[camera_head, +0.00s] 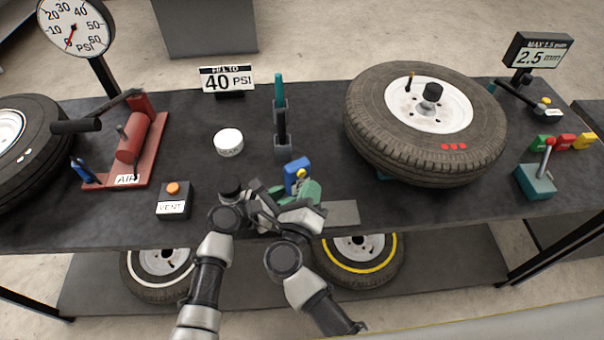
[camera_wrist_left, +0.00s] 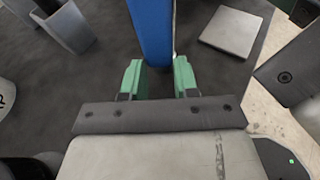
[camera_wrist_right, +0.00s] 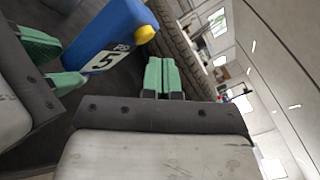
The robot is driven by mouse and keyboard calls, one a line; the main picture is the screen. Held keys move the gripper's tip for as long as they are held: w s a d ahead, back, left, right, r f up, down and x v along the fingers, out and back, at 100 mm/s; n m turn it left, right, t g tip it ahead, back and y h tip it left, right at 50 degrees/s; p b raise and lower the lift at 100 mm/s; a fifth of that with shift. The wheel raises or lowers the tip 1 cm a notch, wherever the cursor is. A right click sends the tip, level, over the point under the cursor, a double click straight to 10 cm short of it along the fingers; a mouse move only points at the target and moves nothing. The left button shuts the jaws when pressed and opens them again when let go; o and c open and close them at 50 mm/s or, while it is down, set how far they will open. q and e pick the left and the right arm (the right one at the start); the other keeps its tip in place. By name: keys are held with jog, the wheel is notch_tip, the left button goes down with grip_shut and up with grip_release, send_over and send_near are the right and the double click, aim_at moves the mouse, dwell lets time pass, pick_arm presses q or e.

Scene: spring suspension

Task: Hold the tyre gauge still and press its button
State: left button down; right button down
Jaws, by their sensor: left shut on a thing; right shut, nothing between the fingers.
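The tyre gauge is blue (camera_head: 291,181) with a yellow button (camera_head: 301,174) on its upper side. It stands upright near the table's front middle. My left gripper (camera_head: 272,196) is shut on the gauge; the left wrist view shows the blue body (camera_wrist_left: 152,40) between its green fingers (camera_wrist_left: 158,80). In the right wrist view the gauge (camera_wrist_right: 112,28) shows a pale display with a digit like 5, and the yellow button (camera_wrist_right: 145,34) faces my right gripper. My right gripper (camera_wrist_right: 160,72) is shut and empty, close beside the button with a small gap. It also shows in the head view (camera_head: 310,191).
A grey plate (camera_head: 341,213) lies right of the grippers. Behind stand a dark holder with a green-topped tool (camera_head: 280,120) and a white round tin (camera_head: 228,142). A large tyre (camera_head: 370,125) lies to the right. A vent box (camera_head: 173,199) is at left.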

jog(key=shift+w, duration=0.15)
jog(key=shift+w+a, duration=0.15)
jog(key=shift+w, duration=0.15)
jog(key=shift+w+a+r, duration=0.15)
jog(key=shift+w+a, duration=0.1)
jog(key=shift+w, duration=0.4)
dwell(1.4)
jog(key=shift+s, duration=0.1)
jog(key=shift+s+r, duration=0.15)
jog(key=shift+s, duration=0.85)
jog(key=s, duration=0.1)
jog(key=s+d, duration=0.1)
jog(key=s, duration=0.1)
jog(key=s+d, duration=0.1)
jog(key=shift+s+d, duration=0.1)
jog(key=shift+s, duration=0.15)
